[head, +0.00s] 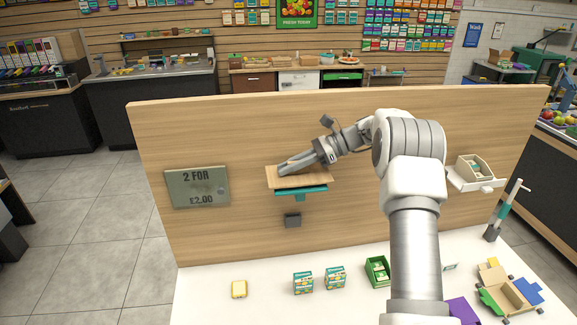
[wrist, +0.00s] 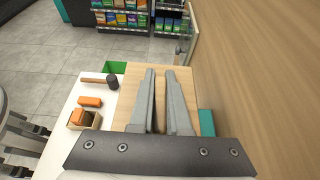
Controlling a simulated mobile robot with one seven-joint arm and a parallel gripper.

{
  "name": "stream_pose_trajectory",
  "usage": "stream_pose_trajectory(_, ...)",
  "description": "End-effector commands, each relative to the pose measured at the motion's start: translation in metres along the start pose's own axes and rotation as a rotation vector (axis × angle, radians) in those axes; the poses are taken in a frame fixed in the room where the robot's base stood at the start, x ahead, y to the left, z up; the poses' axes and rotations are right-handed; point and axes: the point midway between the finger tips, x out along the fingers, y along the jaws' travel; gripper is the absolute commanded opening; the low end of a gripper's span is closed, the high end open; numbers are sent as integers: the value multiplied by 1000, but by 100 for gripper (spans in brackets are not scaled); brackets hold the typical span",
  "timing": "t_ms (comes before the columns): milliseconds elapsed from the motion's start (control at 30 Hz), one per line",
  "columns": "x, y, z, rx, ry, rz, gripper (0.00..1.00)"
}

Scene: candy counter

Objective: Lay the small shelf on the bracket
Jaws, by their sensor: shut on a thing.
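The small shelf (head: 318,179) is a light wooden board in front of the upright wooden panel. My gripper (head: 283,168) comes in from the right and is shut on it; its long grey fingers lie over the board. In the wrist view the shelf (wrist: 123,100) spreads under and to both sides of the fingers (wrist: 160,74). The teal bracket (head: 300,191) is on the panel just below the shelf's lower edge; whether they touch I cannot tell. A teal piece of it also shows right of the fingers in the wrist view (wrist: 207,122).
A price sign (head: 197,187) hangs left, and a white shelf with a box (head: 473,178) right. The white counter (head: 215,300) below carries small boxes, a green tray (head: 377,271) and a wooden toy (head: 510,295).

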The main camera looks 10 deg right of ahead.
Motion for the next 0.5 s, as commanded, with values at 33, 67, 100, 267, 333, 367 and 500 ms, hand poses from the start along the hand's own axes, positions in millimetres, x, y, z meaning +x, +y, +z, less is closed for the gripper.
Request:
stream_pose_trajectory(33, 0, 0, 0, 0, 0, 0, 0)
stream_pose_trajectory(67, 0, 0, 0, 0, 0, 0, 0)
stream_pose_trajectory(100, 0, 0, 0, 0, 0, 0, 0)
stream_pose_trajectory(267, 1, 0, -1, 0, 0, 0, 0)
stream_pose_trajectory(333, 1, 0, -2, 0, 0, 0, 0)
stream_pose_trajectory(367, 1, 0, -3, 0, 0, 0, 0)
stream_pose_trajectory(500, 2, 0, -4, 0, -1, 0, 0)
